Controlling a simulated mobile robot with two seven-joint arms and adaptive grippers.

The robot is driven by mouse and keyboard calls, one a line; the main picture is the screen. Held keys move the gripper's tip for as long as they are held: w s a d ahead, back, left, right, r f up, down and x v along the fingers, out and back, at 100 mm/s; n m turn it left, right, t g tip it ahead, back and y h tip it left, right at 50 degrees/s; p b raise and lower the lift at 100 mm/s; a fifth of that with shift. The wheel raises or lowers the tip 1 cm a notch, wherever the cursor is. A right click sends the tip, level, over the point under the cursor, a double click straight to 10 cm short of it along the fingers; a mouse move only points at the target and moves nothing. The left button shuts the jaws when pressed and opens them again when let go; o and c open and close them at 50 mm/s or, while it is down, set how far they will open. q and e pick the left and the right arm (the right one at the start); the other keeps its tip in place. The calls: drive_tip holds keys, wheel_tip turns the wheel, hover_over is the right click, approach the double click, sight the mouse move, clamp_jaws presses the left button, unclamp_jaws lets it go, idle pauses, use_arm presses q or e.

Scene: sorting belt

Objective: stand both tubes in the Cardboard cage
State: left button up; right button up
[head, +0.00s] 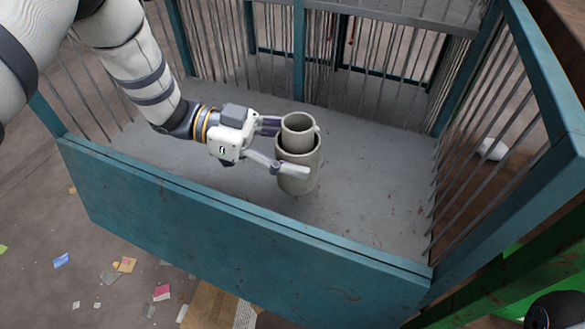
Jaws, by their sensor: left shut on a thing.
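The Cardboard cage is a blue-framed cage with grey wire bars and a low blue front panel (235,235). Two grey tubes show together over its floor: a wider tube (300,178) and a narrower tube (297,125). Both are upright. The narrower one rises above the wider rim and seems to sit inside it; its lower part is hidden. My left gripper (281,147) reaches over the front panel from the left. It is shut on the wider tube, one finger in front and one behind. I cannot tell whether that tube touches the floor. My right gripper is not in view.
The grey cage floor (375,185) is clear around the tubes. Barred walls close the back and right side. A white object (491,149) lies beyond the right bars. Scraps of paper (127,265) litter the ground outside. Green surfaces (530,285) show at lower right.

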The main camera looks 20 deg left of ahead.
use_arm(q)
drive_tip(key=shift+w+a+f+b, duration=0.3)
drive_tip(key=shift+a+f, duration=0.25)
drive_tip(key=shift+f, duration=0.25)
wheel_tip(320, 180, down, 4)
drive_tip(key=shift+w+a+r+b, duration=0.1)
drive_tip(key=shift+a+r+b, duration=0.1)
drive_tip(key=shift+b, duration=0.7)
drive_tip(key=shift+r, duration=0.2)
drive_tip(key=shift+f, duration=0.1)
drive_tip(key=o, duration=1.1)
drive_tip(key=shift+f, duration=0.1)
drive_tip(key=v, duration=0.6)
drive_tip(key=p+v, duration=0.1)
drive_tip(key=v, duration=0.5)
drive_tip(key=shift+r, duration=0.25)
